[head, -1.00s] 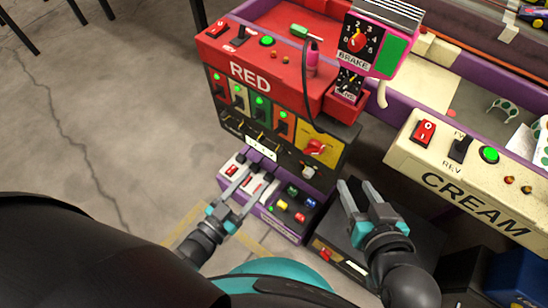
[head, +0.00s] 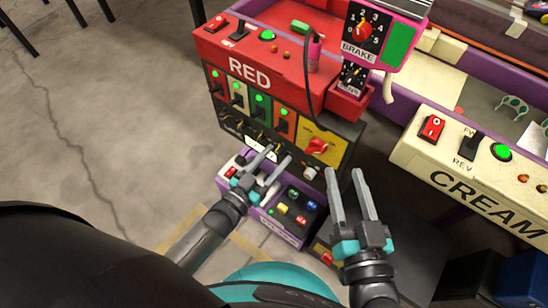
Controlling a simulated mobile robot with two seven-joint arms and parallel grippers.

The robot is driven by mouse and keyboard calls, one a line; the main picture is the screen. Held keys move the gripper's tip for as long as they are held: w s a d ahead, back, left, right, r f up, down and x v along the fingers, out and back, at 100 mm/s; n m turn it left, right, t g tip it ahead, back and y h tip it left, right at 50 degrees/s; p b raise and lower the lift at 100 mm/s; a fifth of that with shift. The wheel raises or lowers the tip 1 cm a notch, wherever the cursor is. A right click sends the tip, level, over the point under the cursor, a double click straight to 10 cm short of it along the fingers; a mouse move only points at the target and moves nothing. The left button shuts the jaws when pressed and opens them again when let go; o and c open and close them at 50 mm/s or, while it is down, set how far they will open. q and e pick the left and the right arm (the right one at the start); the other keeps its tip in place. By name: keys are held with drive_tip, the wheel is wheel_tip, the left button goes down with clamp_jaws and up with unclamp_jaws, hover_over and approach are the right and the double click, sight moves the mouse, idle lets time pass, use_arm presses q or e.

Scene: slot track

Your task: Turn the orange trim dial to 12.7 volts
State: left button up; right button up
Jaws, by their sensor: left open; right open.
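An orange-red dial (head: 318,147) sits on a yellow panel (head: 303,137) at the right end of the black front below the word RED. Its scale and setting are too small to read. My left gripper (head: 277,154) is open and empty, left of and slightly lower than the dial in the picture, over the purple control box. My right gripper (head: 346,173) is open, its fingers pointing up the picture, lower right of the dial. Nothing is between its fingers, and I see no contact with the dial.
Lit switches (head: 260,108) line the RED front. The purple box (head: 283,222) carries coloured buttons. A cream console (head: 470,165) is at the right. Open floor lies left.

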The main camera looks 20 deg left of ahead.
use_arm(q)
drive_tip(key=shift+w, duration=0.1)
clamp_jaws()
idle(0.5)
